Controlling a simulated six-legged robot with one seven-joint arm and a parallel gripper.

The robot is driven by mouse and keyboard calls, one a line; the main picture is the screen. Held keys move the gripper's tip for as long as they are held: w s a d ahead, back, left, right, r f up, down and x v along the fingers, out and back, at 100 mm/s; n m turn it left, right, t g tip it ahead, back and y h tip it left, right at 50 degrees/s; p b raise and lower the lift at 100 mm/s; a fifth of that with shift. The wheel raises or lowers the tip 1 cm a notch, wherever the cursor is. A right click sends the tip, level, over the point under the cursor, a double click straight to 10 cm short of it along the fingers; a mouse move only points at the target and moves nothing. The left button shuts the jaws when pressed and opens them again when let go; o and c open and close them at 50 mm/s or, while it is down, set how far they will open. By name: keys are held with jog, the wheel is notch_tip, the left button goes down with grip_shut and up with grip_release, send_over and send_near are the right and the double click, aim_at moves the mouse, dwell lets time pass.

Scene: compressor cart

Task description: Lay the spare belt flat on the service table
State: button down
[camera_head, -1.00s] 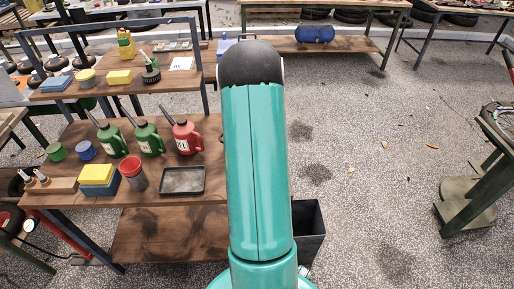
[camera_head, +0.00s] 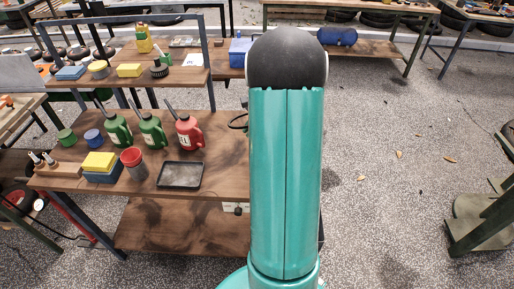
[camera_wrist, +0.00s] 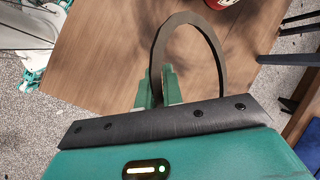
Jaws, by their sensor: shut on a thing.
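The spare belt (camera_wrist: 221,62) is a dark, thin loop. In the wrist view it rises from between the green fingers of my gripper (camera_wrist: 159,88), which is shut on its near left part. The loop is over the brown wooden top of the service table (camera_wrist: 105,45); the gap between them cannot be told. In the head view, a small dark curve of the belt (camera_head: 237,121) shows left of my arm, above the right part of the service table (camera_head: 224,182). My arm hides my gripper and the rest of the belt there.
A raised shelf (camera_head: 190,75) is behind. Bare wood lies right of the tray.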

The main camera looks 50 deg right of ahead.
jog(key=shift+s+a+r, duration=0.1)
jog(key=shift+s+r, duration=0.05)
jog(key=shift+r, duration=0.05)
notch_tip(320, 180, down, 10)
jog(key=shift+f, duration=0.1)
dwell(0.5)
jog(key=c, duration=1.7)
grip_release()
jog(key=shift+s+a+r, duration=0.5)
jog(key=shift+s+a, duration=0.3)
jog(key=shift+a, duration=0.1)
jog(key=shift+s+a+r, duration=0.5)
jog(key=shift+s+a, duration=0.35)
jog(key=shift+a, duration=0.1)
jog(key=shift+s+a+r, duration=0.5)
jog(key=shift+s+a, duration=0.3)
jog(key=shift+a, duration=0.1)
